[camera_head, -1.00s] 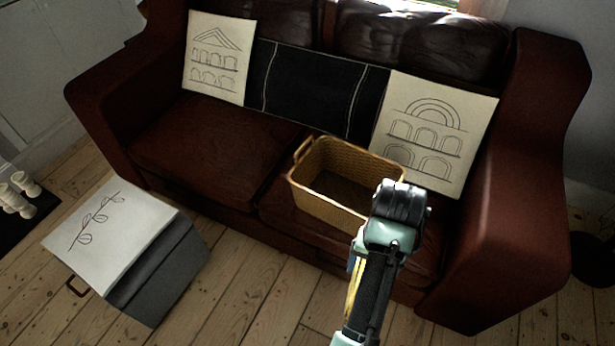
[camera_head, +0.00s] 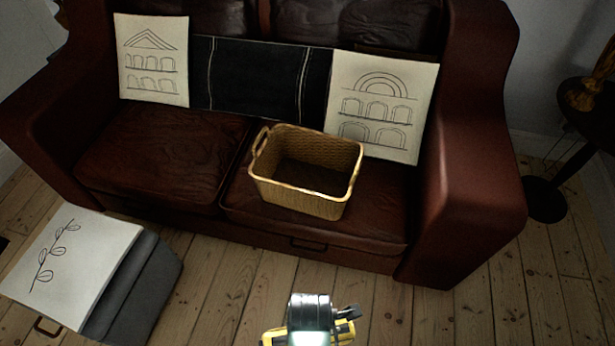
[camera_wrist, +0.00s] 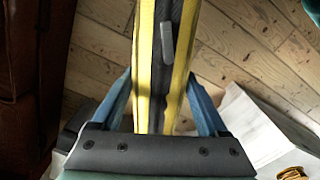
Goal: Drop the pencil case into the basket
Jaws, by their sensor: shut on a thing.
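The woven tan basket (camera_head: 300,197) stands upright on the right seat of the sofa, and no object shows inside it. My gripper (camera_head: 309,325) is at the bottom edge of the head view, in front of the sofa and apart from the basket. In the wrist view its blue fingers (camera_wrist: 162,100) are closed on the yellow and dark pencil case (camera_wrist: 146,60), which has a grey zip pull. Bits of the yellow case (camera_head: 272,338) show beside my wrist in the head view. The basket is not visible in the wrist view.
The brown leather sofa (camera_head: 160,165) holds two drawn cushions (camera_head: 152,60) (camera_head: 385,105) and a dark cushion (camera_head: 255,80). A grey ottoman (camera_head: 135,285) with a leaf-drawn white top stands at left. A dark side table (camera_head: 590,110) is at right. Floorboards are bare in front.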

